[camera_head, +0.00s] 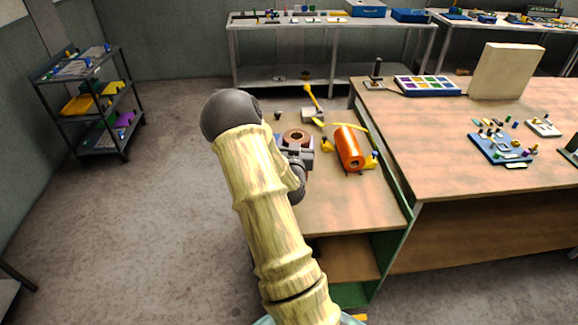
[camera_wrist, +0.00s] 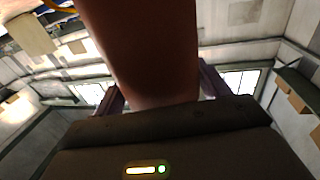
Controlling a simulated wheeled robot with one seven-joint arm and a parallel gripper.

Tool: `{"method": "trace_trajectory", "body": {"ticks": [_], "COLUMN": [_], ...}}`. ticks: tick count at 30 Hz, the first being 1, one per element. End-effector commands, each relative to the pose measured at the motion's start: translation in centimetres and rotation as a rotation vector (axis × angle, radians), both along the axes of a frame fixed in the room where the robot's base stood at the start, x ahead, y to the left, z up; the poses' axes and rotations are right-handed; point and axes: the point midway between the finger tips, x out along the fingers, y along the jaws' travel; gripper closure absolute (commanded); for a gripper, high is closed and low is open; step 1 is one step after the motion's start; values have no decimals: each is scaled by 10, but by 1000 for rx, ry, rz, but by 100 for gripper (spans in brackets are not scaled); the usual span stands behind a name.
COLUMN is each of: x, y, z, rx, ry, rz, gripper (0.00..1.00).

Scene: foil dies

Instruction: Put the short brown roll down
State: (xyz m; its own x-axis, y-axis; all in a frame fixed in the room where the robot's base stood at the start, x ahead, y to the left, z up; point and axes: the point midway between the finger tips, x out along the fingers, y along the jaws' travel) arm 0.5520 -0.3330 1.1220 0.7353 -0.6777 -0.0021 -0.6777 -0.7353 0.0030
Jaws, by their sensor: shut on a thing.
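The short brown roll (camera_head: 297,137) is in my gripper (camera_head: 300,150) over the near wooden side table in the head view. Its ring-shaped end with a dark centre hole faces up. In the wrist view the brown roll (camera_wrist: 143,50) fills the upper middle, between the two fingers of my gripper (camera_wrist: 160,88). The gripper is shut on it. My arm hides the left part of the table below, so I cannot tell whether the roll's underside touches the tabletop.
An orange roll (camera_head: 349,147) lies on a yellow-ended stand right of my gripper. A yellow-handled tool (camera_head: 312,98) is behind. The side table (camera_head: 345,207) is bare in front. A larger workbench (camera_head: 450,180) adjoins on the right, holding a blue pegged board (camera_head: 497,149).

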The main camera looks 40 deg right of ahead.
Motion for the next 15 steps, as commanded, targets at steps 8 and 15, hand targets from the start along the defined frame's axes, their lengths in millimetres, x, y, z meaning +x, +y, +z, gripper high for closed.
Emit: {"method": "trace_trajectory", "body": {"ticks": [8, 15], "x": [-3, -1], "y": [-5, -1], "z": [-6, -39], "rx": [-1, -1], "ry": [1, 4], "rz": [-9, -2], "gripper": [81, 81]}}
